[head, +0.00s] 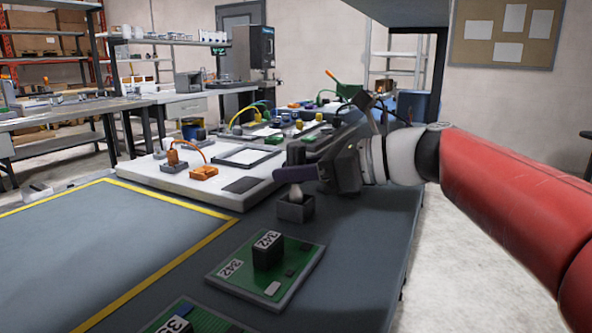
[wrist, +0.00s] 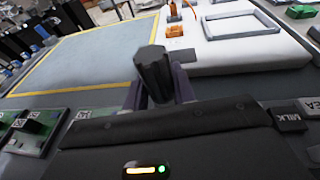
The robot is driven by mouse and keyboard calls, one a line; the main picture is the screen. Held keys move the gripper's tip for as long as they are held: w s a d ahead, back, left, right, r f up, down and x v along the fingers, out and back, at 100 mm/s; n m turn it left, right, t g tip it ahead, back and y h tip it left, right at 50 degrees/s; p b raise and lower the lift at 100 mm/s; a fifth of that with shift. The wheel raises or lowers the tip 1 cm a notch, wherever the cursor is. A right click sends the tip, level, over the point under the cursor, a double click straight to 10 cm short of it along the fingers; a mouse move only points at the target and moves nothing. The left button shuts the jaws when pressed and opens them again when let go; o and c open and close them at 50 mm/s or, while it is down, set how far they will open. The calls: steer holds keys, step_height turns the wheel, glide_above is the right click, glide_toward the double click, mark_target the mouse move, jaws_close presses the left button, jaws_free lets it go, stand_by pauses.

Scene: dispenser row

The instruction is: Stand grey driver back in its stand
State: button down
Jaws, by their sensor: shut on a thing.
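The grey driver has a dark, faceted handle that stands up between my gripper's purple fingers in the wrist view (wrist: 153,72). In the head view the handle (head: 296,154) shows above the near finger, and a pale lower part (head: 296,191) shows below it. My gripper (head: 296,174) is shut on the driver and holds it about upright. The stand (head: 295,209), a small grey open box, is directly below. The driver's lower end meets the stand's opening in the picture. I cannot tell how deep it sits. The stand is hidden in the wrist view.
A green circuit board (head: 267,262) marked 342 lies in front of the stand. A white board (head: 215,165) with orange parts and a frame lies behind. A yellow-bordered grey mat (head: 90,240) is clear at left. The table's right edge is close to my arm.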

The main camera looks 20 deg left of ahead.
steer(key=shift+f, duration=0.65)
steer(key=c, duration=1.1)
jaws_free()
steer(key=shift+c, duration=0.2)
steer(key=shift+r, duration=0.2)
steer(key=r+v, duration=0.1)
steer(key=v, duration=1.1)
